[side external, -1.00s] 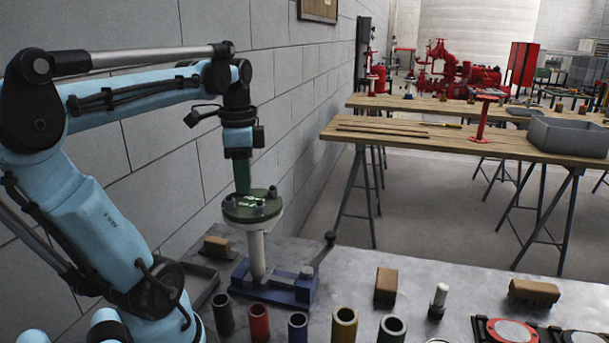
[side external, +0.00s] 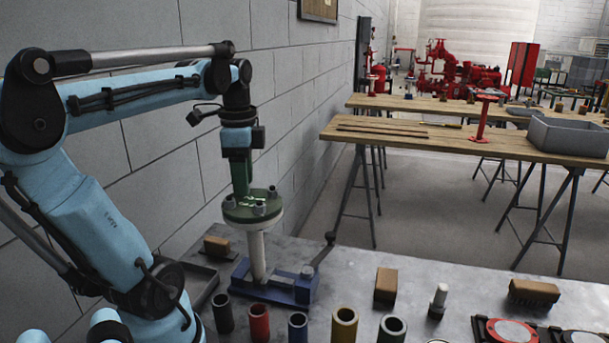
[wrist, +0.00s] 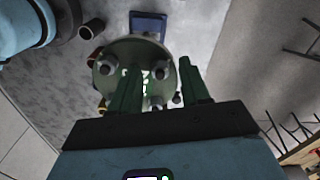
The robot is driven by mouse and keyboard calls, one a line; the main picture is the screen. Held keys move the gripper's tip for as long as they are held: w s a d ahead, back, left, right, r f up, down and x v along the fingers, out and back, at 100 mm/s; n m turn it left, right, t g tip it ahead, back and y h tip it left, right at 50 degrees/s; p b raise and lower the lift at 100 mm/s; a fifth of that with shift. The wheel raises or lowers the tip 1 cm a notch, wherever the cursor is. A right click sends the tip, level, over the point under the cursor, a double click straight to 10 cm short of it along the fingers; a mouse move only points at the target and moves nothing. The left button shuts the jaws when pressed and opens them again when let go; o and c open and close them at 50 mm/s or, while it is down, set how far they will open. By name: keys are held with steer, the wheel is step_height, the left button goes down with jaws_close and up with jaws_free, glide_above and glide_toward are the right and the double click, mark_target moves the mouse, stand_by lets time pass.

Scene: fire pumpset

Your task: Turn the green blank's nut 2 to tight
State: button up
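The green blank (side external: 252,208) is a round disc with several grey nuts or studs, on a white post in a blue vise (side external: 285,285). In the wrist view the green blank (wrist: 140,50) lies beyond my fingers, with one stud (wrist: 157,102) between them and others around the rim. I cannot tell which is nut 2. My gripper (side external: 241,191) points down at the blank's near-wall side. In the wrist view my gripper (wrist: 158,70) has two green fingers set wide apart. No nut is visibly pinched; contact with the blank is unclear.
Several pipe sleeves (side external: 344,325) stand along the bench front. Brown blocks (side external: 386,285) and a grey stud (side external: 438,300) stand right of the vise. A block in a tray (side external: 216,245) sits by the wall. The metal bench (side external: 350,262) is clear behind the blocks.

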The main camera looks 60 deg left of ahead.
step_height(320, 180, up, 12)
stand_by(0.9)
steer(key=w+d+f+n+t, duration=0.2)
steer(key=w+d+f+t, duration=0.1)
steer(key=d+f, duration=0.6)
steer(key=w+d+f+n+t, duration=0.3)
steer(key=w+d+f, duration=0.3)
steer(key=d+f, duration=0.3)
steer(key=shift+f+n+t, duration=0.3)
steer(key=shift+f+t, duration=0.3)
steer(key=shift+f, duration=0.2)
steer(key=shift+r, duration=0.1)
